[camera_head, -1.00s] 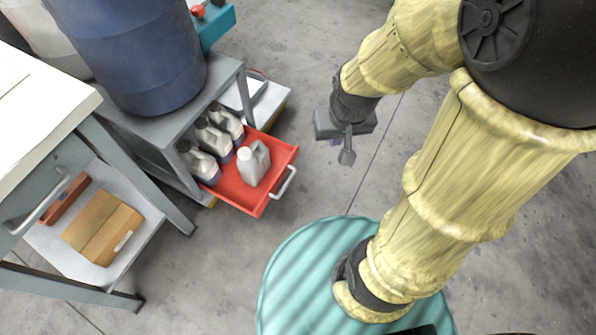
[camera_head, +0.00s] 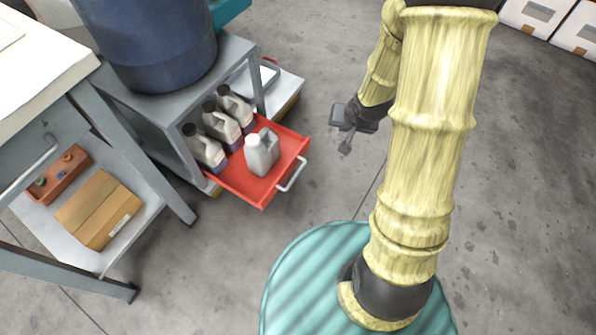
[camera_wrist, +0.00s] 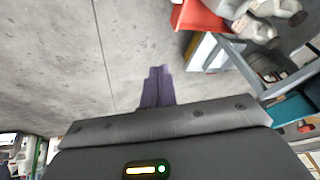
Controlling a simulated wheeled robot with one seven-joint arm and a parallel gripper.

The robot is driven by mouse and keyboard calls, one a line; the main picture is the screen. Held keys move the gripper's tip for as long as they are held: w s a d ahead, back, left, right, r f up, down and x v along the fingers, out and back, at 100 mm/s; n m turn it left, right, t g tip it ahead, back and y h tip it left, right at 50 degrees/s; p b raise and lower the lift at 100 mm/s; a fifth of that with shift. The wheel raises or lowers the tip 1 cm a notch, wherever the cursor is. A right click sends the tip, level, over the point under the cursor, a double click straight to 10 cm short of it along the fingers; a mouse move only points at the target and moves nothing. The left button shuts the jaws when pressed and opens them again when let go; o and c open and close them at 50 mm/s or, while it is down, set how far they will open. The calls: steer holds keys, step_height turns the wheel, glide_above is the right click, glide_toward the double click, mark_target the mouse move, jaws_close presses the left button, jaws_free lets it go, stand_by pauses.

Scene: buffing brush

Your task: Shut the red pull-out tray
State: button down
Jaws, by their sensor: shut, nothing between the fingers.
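The red pull-out tray (camera_head: 238,184) sticks out from under a grey metal stand in the head view, with a pale bar handle (camera_head: 291,175) on its front. It holds several grey-white jugs; one jug (camera_head: 261,153) stands nearest the front. A corner of the red tray (camera_wrist: 196,17) also shows at the top of the wrist view. My gripper (camera_head: 345,148) is to the right of the tray, apart from it, over bare floor. In the wrist view its purple fingers (camera_wrist: 158,86) are together and empty.
A blue barrel (camera_head: 150,45) stands on the grey stand (camera_head: 228,52). A bench with a lower shelf (camera_head: 70,228) holding a cardboard box (camera_head: 98,209) is at the left. White boxes (camera_head: 557,22) sit at the back right. The floor around my gripper is clear.

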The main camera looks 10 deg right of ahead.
step_height(320, 180, down, 14)
steer(key=w+a+r+m+y+b, duration=0.1)
steer(key=w+a+m+y+b, duration=0.1)
steer(key=y+b, duration=0.15)
steer(key=m+y+b, duration=0.3)
steer(key=b, duration=0.1)
glide_toward(291, 165)
step_height(291, 165, up, 2)
steer(key=s+d, duration=0.2)
steer(key=s, duration=0.1)
steer(key=shift+w+d+t, duration=0.2)
steer(key=shift+w+t, duration=0.05)
steer(key=shift+t, duration=0.15)
steer(key=b+x, duration=0.6)
steer(key=x, duration=0.3)
steer(key=shift+a+f, duration=0.1)
steer(key=shift+a, duration=0.05)
steer(key=shift+w+a+f+b, duration=0.1)
steer(key=shift+w+a+b, duration=0.1)
steer(key=shift+b, duration=0.15)
steer(key=shift+w+a, duration=0.1)
steer(key=shift+a, duration=0.05)
